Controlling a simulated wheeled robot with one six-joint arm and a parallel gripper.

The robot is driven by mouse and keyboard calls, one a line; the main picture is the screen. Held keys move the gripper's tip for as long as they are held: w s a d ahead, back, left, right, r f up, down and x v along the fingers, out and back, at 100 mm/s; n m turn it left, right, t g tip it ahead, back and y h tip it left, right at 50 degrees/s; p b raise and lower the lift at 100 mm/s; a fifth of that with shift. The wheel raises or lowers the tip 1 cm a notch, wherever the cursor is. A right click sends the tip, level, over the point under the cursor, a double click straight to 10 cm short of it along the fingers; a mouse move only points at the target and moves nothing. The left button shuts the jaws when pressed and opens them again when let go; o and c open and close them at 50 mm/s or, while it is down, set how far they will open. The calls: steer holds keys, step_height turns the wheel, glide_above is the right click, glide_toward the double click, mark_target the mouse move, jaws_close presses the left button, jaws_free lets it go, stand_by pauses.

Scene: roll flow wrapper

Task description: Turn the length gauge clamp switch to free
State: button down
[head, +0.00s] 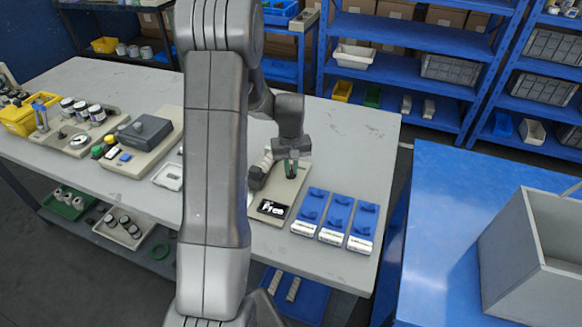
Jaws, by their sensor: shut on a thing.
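The length gauge (281,193) is a beige plate on the grey table, partly hidden behind my arm. A black label (272,208) at its front end reads "Free" in white letters. My gripper (291,169) points down over the right part of the gauge. Its fingers are shut on a small dark thing with green on it, which appears to be the clamp switch. The fingers cover most of the switch, so I cannot tell which way it is turned. A grey cylindrical part (262,168) lies on the gauge, left of my gripper.
Blue trays (336,212) with white fronts stand close to the right of the gauge. A beige unit with a dark grey box (145,132) and coloured buttons stands to the left. The table's back right (352,135) is clear.

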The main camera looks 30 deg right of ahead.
mark_target(291, 170)
steer(key=c, duration=1.5)
jaws_free()
steer(key=shift+o, duration=0.2)
steer(key=shift+r, duration=0.1)
step_height(291, 170, up, 14)
steer(key=shift+b, duration=0.3)
steer(key=shift+f, duration=0.2)
step_height(291, 170, down, 14)
steer(key=shift+r+p, duration=0.1)
steer(key=shift+p, duration=0.2)
steer(key=shift+r, duration=0.1)
